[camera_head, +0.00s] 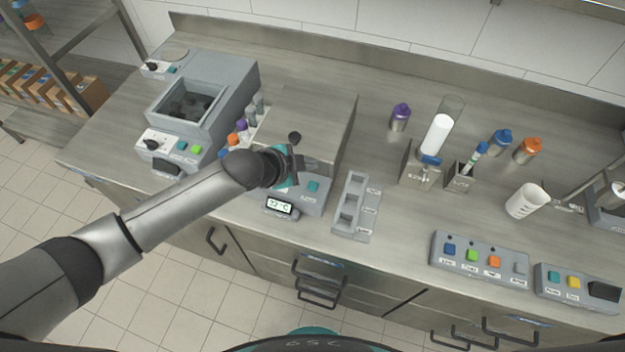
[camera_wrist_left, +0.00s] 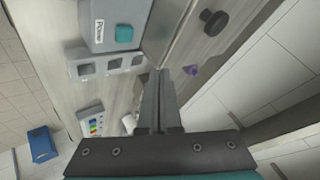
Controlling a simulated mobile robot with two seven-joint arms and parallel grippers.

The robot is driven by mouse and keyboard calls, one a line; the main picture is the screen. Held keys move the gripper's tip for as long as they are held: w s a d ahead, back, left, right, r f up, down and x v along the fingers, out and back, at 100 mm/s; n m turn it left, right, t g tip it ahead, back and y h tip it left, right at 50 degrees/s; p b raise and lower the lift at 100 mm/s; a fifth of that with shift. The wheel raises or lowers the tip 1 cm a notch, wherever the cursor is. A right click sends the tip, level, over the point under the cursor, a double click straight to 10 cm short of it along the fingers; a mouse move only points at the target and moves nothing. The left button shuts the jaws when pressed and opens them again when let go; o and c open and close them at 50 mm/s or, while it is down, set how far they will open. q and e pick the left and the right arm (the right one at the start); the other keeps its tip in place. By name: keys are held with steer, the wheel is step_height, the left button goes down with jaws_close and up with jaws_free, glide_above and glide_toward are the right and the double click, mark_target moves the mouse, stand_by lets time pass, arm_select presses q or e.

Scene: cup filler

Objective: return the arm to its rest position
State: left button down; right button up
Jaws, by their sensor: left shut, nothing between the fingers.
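My left arm comes in from the left in the head view, reaching over the counter. My left gripper (camera_head: 312,165) is over the grey machine with the temperature display (camera_head: 279,206), in front of its steel box (camera_head: 318,110). In the left wrist view the two dark fingers of the gripper (camera_wrist_left: 160,85) lie together, shut and empty. That view also shows the machine's teal button (camera_wrist_left: 124,33) and a round black knob (camera_wrist_left: 213,22). My right gripper is not in view.
A grey three-slot holder (camera_head: 356,208) stands just right of the arm. Bottles (camera_head: 400,117), a white cup (camera_head: 526,201) and a button panel (camera_head: 479,257) stand farther right. A grey machine with a basin (camera_head: 187,103) is at the left. Counter between holder and panel is clear.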

arm_select(q)
steer(key=s+d+r+n, duration=0.1)
steer(key=s+r+n, duration=0.1)
steer(key=s+n, duration=0.5)
steer(key=s+a+r+n+g+y, duration=0.3)
steer(key=s+a+n+y, duration=0.45)
steer(key=s+a, duration=0.95)
step_height(320, 180, down, 32)
steer(key=s+g+h+b, duration=0.1)
steer(key=s+h+b, duration=0.1)
steer(key=b, duration=0.8)
steer(key=s+a+f+g+b, duration=0.1)
steer(key=s+f+b, duration=0.3)
steer(key=s+f, duration=0.3)
steer(key=s+f+b, duration=0.5)
steer(key=s+f, duration=0.3)
steer(key=f, duration=0.9)
steer(key=shift+s+a+g+y, duration=0.15)
steer(key=shift+a+g+y, duration=0.2)
steer(key=shift+a+g, duration=0.05)
